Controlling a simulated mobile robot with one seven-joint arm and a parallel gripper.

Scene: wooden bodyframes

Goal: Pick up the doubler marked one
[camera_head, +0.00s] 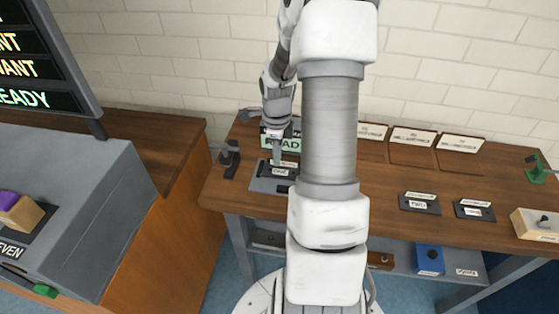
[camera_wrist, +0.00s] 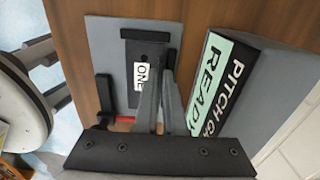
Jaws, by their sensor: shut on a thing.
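The doubler marked one is a dark plate with a white "ONE" label (camera_wrist: 141,76); in the head view its label (camera_head: 279,171) shows just below my gripper. It lies on a grey fixture plate (camera_wrist: 105,35) on the wooden bench. My gripper (camera_wrist: 168,62) points down at the doubler's edge beside the label, its fingers close together and shut on it. In the head view my gripper (camera_head: 277,160) is partly lost against the fixture. The exact grip spot is hidden between the fingers.
A "PITCH GA… READY" sign box (camera_wrist: 225,85) stands close beside the fingers. A dark clamp (camera_head: 230,158) stands left of the fixture. Two labelled dark plates (camera_head: 419,203) (camera_head: 474,209) lie to the right, with a wooden block (camera_head: 535,224) farther right. The bench (camera_head: 385,180) between is clear.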

